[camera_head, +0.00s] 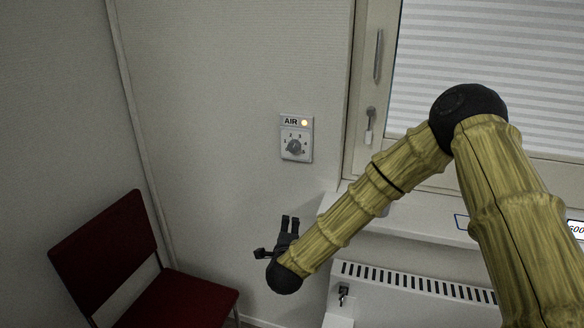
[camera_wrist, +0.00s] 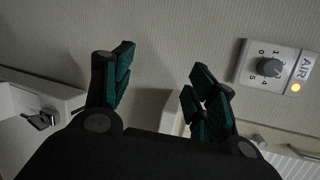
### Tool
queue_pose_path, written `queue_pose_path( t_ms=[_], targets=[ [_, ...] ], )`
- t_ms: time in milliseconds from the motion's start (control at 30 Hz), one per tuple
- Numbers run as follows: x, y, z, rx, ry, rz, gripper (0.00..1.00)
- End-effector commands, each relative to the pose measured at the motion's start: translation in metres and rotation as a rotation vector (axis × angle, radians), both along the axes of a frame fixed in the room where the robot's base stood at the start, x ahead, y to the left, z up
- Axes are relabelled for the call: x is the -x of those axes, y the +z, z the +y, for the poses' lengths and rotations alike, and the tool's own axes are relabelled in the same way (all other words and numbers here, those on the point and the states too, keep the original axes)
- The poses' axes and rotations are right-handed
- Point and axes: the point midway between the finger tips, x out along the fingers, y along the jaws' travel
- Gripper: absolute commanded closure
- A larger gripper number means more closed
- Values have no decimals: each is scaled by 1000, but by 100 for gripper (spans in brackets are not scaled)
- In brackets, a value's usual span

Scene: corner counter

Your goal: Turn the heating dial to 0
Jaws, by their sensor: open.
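I cannot tell surely which numeral the dial points to. No panel is marked heating. My gripper (camera_head: 290,219) is below the panel, fingers pointing up, apart from it. In the wrist view my gripper (camera_wrist: 157,72) is open and empty, with the dial to the right of its fingers.
A white radiator (camera_head: 400,285) under the window has a small dark knob or valve (camera_head: 343,293) at its left end, also at left in the wrist view (camera_wrist: 40,119). A white sill (camera_head: 415,225) juts out above it. A red chair (camera_head: 112,245) stands at left. The wall around the panel is bare.

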Motion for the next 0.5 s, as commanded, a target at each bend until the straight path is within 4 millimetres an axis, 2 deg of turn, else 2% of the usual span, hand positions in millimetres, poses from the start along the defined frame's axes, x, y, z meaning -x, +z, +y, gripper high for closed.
queue_pose_path(
  t_ms=[33,100,200,333,400,500],
  targets=[
    [-21,38,6,-108,-68,-75,43],
    [-40,84,11,-250,-150,-160,43],
    [-57,138,14,-414,-235,-258,43],
    [-67,179,14,-544,-298,-331,43],
    [-69,189,13,-576,-313,-350,43],
    [-75,194,12,-589,-320,-358,43]
  ],
)
